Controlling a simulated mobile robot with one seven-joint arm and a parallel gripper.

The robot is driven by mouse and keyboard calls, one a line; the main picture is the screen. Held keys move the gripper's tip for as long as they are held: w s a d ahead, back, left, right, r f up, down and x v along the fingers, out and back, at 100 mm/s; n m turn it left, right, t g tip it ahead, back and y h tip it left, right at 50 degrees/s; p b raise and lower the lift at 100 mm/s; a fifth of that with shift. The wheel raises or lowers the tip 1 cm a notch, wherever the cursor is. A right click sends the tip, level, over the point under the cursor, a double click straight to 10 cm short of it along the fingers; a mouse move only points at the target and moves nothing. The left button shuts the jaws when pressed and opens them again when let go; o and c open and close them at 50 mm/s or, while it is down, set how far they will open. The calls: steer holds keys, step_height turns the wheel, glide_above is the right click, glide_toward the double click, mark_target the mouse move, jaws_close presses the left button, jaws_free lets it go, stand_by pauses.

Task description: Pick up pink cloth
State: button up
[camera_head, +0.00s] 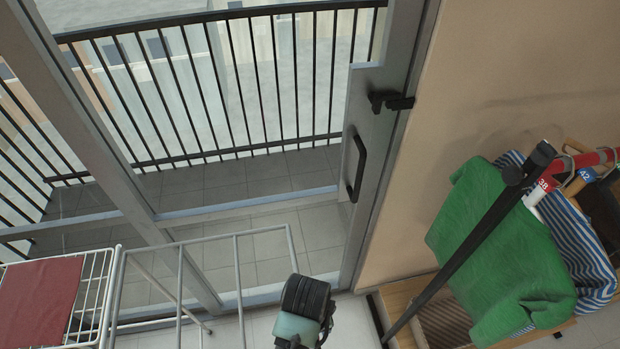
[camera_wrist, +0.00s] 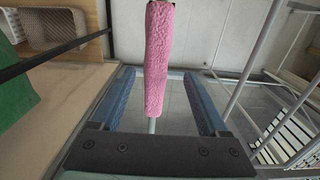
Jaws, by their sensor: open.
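The pink cloth (camera_wrist: 159,57) shows in the wrist view as a narrow, fuzzy strip hanging over a thin pale bar, in the upper middle. My gripper (camera_wrist: 158,78) has its two blue fingers apart, one on each side of the cloth's lower part as seen in the picture. No contact between the fingers and the cloth shows, and I cannot tell how deep the cloth lies between them. In the head view part of my arm shows at the bottom middle; the gripper's fingers and the pink cloth do not show there.
A white drying rack (camera_head: 180,290) stands at the lower left with a dark red cloth (camera_head: 40,303) on it. A green garment (camera_head: 500,255) and a striped one (camera_head: 580,240) hang from a dark-poled clothes rail at right. A glass door with a black handle (camera_head: 357,165) stands behind.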

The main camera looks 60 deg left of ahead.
steer(key=shift+w+d+f+p, duration=0.1)
steer(key=shift+w+f+p, duration=0.1)
steer(key=shift+f, duration=0.85)
steer(key=shift+w+f+p, duration=0.1)
steer(key=shift+f+p, duration=0.1)
steer(key=shift+f, duration=0.85)
jaws_close()
